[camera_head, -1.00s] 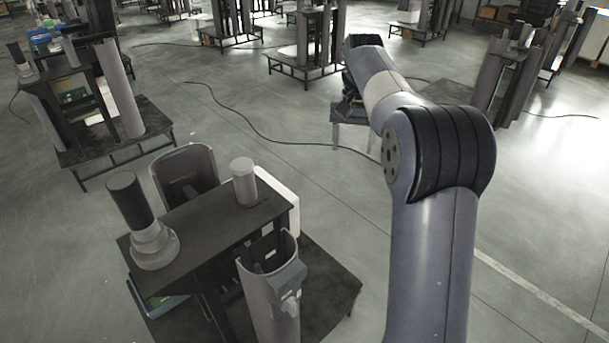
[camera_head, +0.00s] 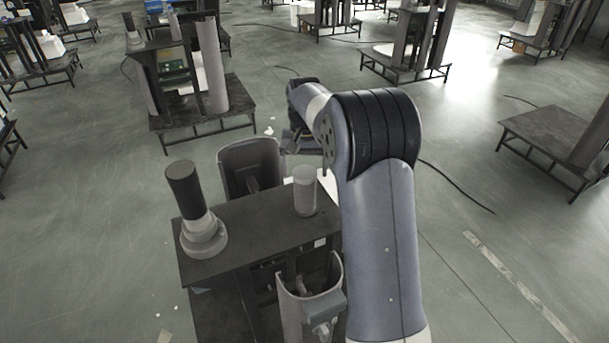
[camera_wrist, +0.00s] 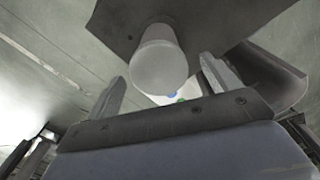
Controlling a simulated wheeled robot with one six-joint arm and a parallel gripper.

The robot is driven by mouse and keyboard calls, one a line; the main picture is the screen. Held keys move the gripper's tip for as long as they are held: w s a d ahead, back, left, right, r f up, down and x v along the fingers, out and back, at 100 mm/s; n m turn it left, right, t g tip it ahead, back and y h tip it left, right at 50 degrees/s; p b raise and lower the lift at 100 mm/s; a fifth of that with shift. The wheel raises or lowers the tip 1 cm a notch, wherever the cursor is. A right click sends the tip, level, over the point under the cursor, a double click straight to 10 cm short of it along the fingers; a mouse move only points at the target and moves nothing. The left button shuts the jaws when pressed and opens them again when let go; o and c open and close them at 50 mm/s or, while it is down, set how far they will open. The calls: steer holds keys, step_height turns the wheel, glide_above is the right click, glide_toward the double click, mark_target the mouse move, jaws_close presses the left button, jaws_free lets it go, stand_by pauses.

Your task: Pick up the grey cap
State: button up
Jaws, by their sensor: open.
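The grey cap (camera_head: 305,190) is a short, light grey upright cylinder on the right part of the dark top plate (camera_head: 255,222) of the nearest lift column. In the wrist view the cap (camera_wrist: 158,62) shows large, its round end facing the camera, between the lines of the two fingers. My gripper (camera_wrist: 163,78) is open with nothing between its fingers. I cannot tell the exact gap between fingers and cap.
A black-topped grey cylinder on a round base (camera_head: 195,215) stands on the plate's left. A curved grey shell (camera_head: 252,168) rises behind the plate and another (camera_head: 312,305) in front. More columns stand farther back.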

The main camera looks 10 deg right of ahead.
steer(key=shift+c, duration=0.3)
steer(key=c, duration=1.1)
